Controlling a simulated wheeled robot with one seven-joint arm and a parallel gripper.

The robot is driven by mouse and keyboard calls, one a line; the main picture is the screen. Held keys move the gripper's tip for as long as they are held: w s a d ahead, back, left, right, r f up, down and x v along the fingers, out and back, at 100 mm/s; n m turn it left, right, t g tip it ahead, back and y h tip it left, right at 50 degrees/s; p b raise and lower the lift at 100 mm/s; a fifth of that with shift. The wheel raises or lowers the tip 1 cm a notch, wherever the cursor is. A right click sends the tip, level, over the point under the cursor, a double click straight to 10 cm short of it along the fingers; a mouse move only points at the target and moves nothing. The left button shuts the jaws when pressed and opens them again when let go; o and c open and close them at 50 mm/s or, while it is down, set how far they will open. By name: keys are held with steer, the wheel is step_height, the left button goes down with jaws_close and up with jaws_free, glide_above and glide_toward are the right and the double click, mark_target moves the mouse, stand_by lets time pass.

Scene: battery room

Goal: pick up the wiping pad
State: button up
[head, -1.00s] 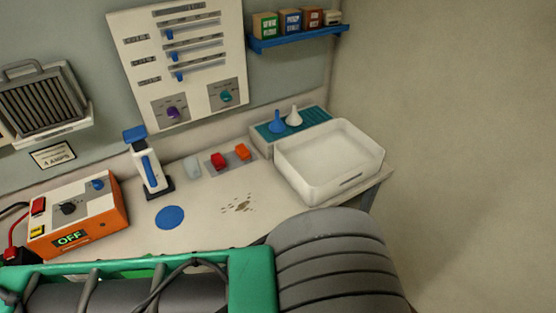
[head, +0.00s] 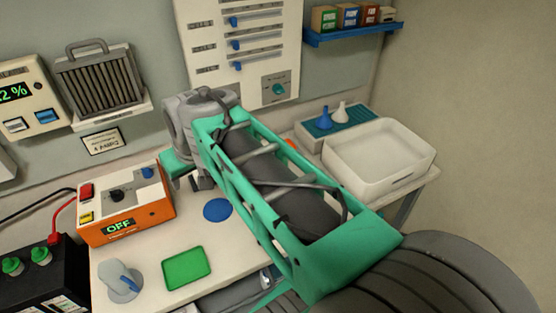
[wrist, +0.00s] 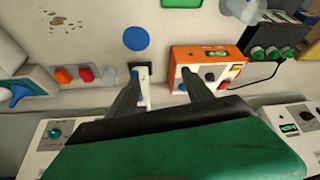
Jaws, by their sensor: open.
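No thing is plainly marked as the wiping pad. A pale rounded block (wrist: 109,73) beside the red and orange blocks may be it; the arm hides it in the head view. A flat blue disc (head: 217,210) lies on the bench and also shows in the wrist view (wrist: 136,38). The pale block is left of the fingers in the wrist view.
A green tray (head: 185,268) and a round-based grey item (head: 122,281) are at the front left. A white basin (head: 380,158) stands at the right. Brown specks (wrist: 62,19) mark the bench.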

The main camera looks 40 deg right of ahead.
steer(key=shift+o, duration=0.8)
steer(key=w+d+f+b, duration=0.2)
steer(key=w+d+f, duration=0.2)
steer(key=d, duration=0.3)
steer(key=w+d+f+m+b, duration=0.1)
steer(key=w+d+f+b, duration=0.2)
steer(key=w+d+f, duration=0.2)
steer(key=shift+w+d+h, duration=0.3)
steer(key=shift+w+d, duration=0.9)
steer(key=shift+d, duration=0.05)
steer(key=w+d+f+m+b, duration=0.1)
steer(key=w+d+f+b, duration=0.1)
steer(key=d+f, duration=0.65)
steer(key=w+d+f+m+b, duration=0.1)
steer(key=d+f+b, duration=0.25)
steer(key=d, duration=0.95)
steer(key=shift+h, duration=0.3)
steer(key=p+x, duration=0.3)
steer(key=x, duration=0.5)
steer(key=shift+w, duration=0.1)
steer(key=c, duration=1.5)
steer(key=shift+r, duration=0.15)
